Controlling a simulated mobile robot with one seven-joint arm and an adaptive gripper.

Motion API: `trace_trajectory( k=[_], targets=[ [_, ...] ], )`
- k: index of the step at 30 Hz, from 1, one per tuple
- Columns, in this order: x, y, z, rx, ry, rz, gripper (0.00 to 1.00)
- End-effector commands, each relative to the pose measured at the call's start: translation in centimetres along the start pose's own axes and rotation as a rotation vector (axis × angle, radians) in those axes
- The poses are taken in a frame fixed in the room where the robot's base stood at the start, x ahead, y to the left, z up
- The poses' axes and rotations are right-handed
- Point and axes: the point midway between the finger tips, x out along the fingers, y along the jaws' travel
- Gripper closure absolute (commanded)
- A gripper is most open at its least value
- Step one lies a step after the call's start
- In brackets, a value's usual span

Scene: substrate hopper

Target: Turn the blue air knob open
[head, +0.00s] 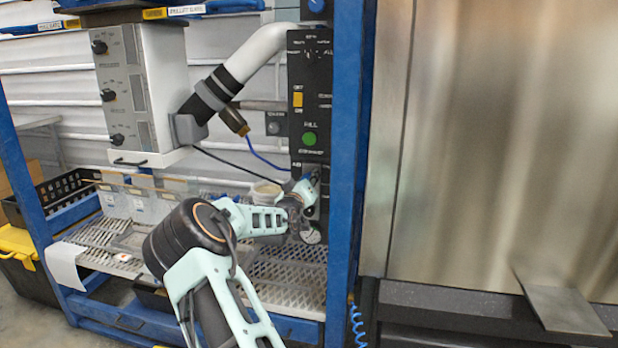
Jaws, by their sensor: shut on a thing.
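The black control panel (309,70) stands upright beside the blue frame post. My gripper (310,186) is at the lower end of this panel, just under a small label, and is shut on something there. A bit of blue (315,173) shows at the fingertips, which fits the blue air knob. The fingers and wrist hide most of it, so its turn angle cannot be read. A round gauge (310,236) sits just below my gripper, partly covered by the wrist.
A green button (309,139) and an orange switch (297,99) are above my gripper. Another blue knob (316,5) is at the panel's top. The blue post (347,150) stands close on the right. A perforated metal shelf (285,272) lies below. A grey box (140,90) with black knobs hangs left.

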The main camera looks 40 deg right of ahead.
Motion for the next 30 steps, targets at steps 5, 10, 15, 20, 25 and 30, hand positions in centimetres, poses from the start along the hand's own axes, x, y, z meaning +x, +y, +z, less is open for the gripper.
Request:
trace_trajectory(
  k=[5,10,15,20,25,30],
  targets=[
    [-0.02,-0.14,0.05,-0.172,0.0,-0.001,0.93],
    [-0.02,-0.2,0.11,-0.333,0.0,0.0,0.93],
    [-0.03,-0.28,0.15,-0.479,0.001,0.0,0.93],
    [-0.02,-0.27,0.17,-0.596,0.0,0.0,0.93],
    [-0.02,-0.24,0.16,-0.686,0.0,0.0,0.93],
    [0.0,-0.2,0.19,-0.742,-0.001,0.0,0.93]
  ],
)
